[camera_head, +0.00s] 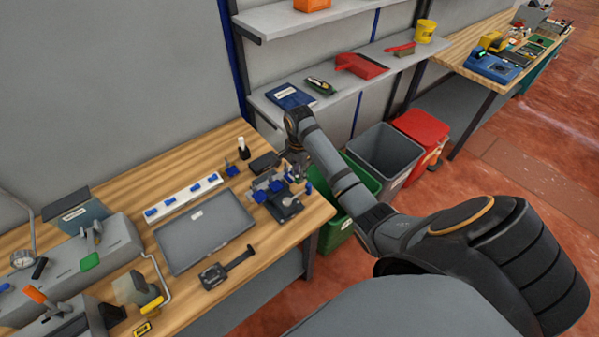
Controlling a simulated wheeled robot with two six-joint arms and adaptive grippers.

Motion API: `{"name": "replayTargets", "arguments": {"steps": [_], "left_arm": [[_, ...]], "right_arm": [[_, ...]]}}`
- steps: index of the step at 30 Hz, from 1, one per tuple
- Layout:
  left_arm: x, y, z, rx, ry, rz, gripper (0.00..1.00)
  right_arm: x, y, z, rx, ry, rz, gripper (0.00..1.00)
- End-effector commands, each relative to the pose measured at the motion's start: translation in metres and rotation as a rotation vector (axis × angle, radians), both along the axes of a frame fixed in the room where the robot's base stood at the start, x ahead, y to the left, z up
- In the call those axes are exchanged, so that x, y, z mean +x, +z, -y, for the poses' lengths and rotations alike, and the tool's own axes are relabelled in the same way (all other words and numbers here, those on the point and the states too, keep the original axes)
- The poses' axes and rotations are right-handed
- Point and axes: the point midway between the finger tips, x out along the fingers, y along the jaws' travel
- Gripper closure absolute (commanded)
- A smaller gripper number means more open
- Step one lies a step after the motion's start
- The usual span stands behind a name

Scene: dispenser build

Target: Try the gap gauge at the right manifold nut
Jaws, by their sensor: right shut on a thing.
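The manifold assembly (287,206), dark with blue parts, stands at the right end of the wooden workbench (180,295). The right manifold nut is too small to make out for certain among the blue parts. My right arm reaches in from the lower right, over the bins, and its gripper (279,164) is just behind the manifold, close to it. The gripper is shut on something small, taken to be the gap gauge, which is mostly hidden. I cannot tell whether it touches the nut. My left gripper is not in view.
A grey tray (205,233) lies left of the manifold, with a white strip of blue parts (183,198) behind it. A dark handled tool (227,268) lies in front. A white-topped bottle (243,147) stands behind. Green (366,187), grey (386,152) and red (421,128) bins stand right of the bench.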

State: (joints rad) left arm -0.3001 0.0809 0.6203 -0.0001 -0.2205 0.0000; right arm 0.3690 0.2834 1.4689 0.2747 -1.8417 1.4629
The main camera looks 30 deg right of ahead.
Motion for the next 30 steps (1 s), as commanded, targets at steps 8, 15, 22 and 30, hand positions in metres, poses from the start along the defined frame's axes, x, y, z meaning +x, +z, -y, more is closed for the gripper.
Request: {"name": "replayTargets", "arguments": {"steps": [8, 15, 22, 30], "left_arm": [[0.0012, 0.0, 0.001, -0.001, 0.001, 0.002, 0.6], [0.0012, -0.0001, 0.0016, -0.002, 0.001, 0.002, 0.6], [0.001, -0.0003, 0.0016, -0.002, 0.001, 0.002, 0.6], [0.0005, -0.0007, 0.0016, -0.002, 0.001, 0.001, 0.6]], "right_arm": [[-0.0001, 0.0001, -0.0001, 0.0, 0.0, 0.0, 1.0], [-0.0001, -0.001, -0.0001, 0.0, 0.0, 0.0, 1.0], [-0.0002, -0.0045, -0.0002, 0.0, 0.0, -0.001, 1.0], [-0.0002, -0.0087, -0.0002, 0.0, 0.0, -0.001, 1.0]]}}
